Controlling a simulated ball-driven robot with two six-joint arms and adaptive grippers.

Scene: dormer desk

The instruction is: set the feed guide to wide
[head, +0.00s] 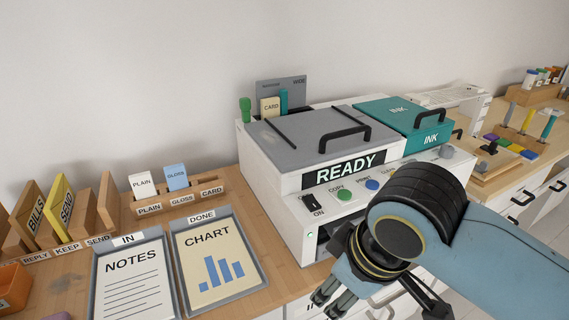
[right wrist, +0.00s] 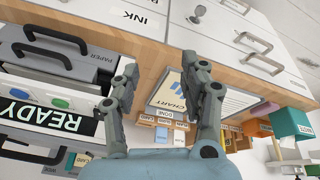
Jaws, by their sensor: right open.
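The printer (head: 275,180) stands against the wall, its display reading READY. At its back left is a grey feed panel (head: 285,84) marked narrow at left and WIDE at right. In front of it stand a green knobbed tab (head: 245,110), a CARD sheet (head: 270,107) and a teal upright piece (head: 284,101). I cannot tell for sure which piece is the feed guide. My right gripper (head: 335,292) is low in front of the printer, well away from the feed panel. In the right wrist view it (right wrist: 161,70) is open and empty. My left gripper is not in view.
A NOTES tray (head: 135,280) and a CHART tray (head: 215,260) lie left of the printer. A PLAIN, GLOSS and CARD rack (head: 180,205) stands behind them. The grey lid (head: 315,135) and teal INK cover (head: 420,125) have raised handles. The wall is close behind the panel.

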